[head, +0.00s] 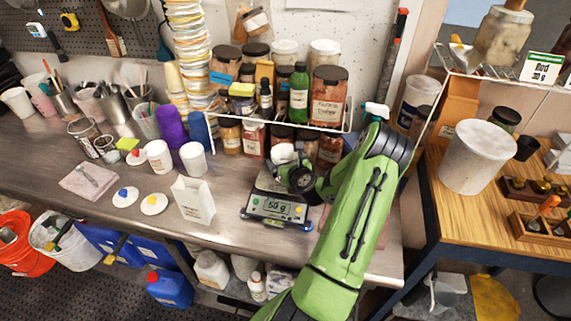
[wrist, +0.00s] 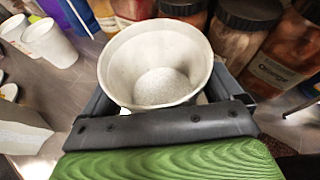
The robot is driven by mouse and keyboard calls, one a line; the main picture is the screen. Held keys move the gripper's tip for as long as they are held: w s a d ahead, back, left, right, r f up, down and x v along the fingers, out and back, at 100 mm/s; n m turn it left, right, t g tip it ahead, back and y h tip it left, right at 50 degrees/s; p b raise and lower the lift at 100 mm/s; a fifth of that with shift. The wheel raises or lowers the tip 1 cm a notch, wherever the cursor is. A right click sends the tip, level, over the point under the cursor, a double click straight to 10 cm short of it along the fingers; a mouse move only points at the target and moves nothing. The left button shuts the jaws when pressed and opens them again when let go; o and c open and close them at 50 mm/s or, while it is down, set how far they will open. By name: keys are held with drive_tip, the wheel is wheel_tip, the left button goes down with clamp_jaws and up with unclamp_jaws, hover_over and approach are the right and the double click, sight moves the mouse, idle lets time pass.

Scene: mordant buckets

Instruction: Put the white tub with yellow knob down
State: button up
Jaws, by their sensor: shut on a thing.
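My gripper (head: 297,175) is shut on a white tub (head: 284,153) over the back part of the scale. In the wrist view the tub (wrist: 155,65) is open at the top, sits between the two fingers, and has pale grainy powder at its bottom. No knob shows on this tub. A white lid with a yellow knob (head: 153,203) lies on the steel counter, beside a white lid with a blue knob (head: 125,196). The scale (head: 277,208) reads 50 g. I cannot tell whether the tub touches its plate, which my gripper partly hides.
Two white tubs (head: 158,156) (head: 193,159) and a white paper bag (head: 194,202) stand left of the scale on the counter (head: 235,232). Crowded jars (head: 328,97) and a wire rack (head: 290,125) stand close behind. Some bare counter lies between bag and scale.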

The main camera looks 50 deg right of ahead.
drive_tip(key=shift+s+a+r, duration=0.1)
drive_tip(key=shift+r, duration=0.05)
drive_tip(key=o, duration=0.8)
drive_tip(key=shift+f, duration=0.2)
drive_tip(key=shift+r, duration=0.3)
drive_tip(key=b+v, duration=0.2)
drive_tip(key=v, duration=0.9)
drive_tip(key=w+a+r+n+g+y, duration=0.1)
drive_tip(key=w+a+r+n+y, duration=0.15)
drive_tip(key=a+n, duration=0.6)
drive_tip(key=w+a+r+n+g+y, duration=0.1)
drive_tip(key=w+a+n+y, duration=0.15)
drive_tip(key=a+n, duration=0.6)
drive_tip(key=w+a+r+n+g+y, duration=0.2)
drive_tip(key=a+n+y, duration=0.1)
drive_tip(key=a+n, duration=0.55)
drive_tip(key=s+a+r+n, duration=0.3)
drive_tip(key=s+n, duration=0.2)
drive_tip(key=s+a+r+n+g, duration=0.1)
drive_tip(key=s+a+r+n, duration=0.2)
drive_tip(key=s+r+n, duration=0.1)
drive_tip(key=s+a+r+n, duration=0.3)
drive_tip(key=s+n, duration=0.3)
drive_tip(key=n, duration=0.1)
drive_tip(key=shift+s+a+r+n+g+h, duration=0.2)
drive_tip(key=shift+n+g+h, duration=0.1)
drive_tip(key=shift+g, duration=0.1)
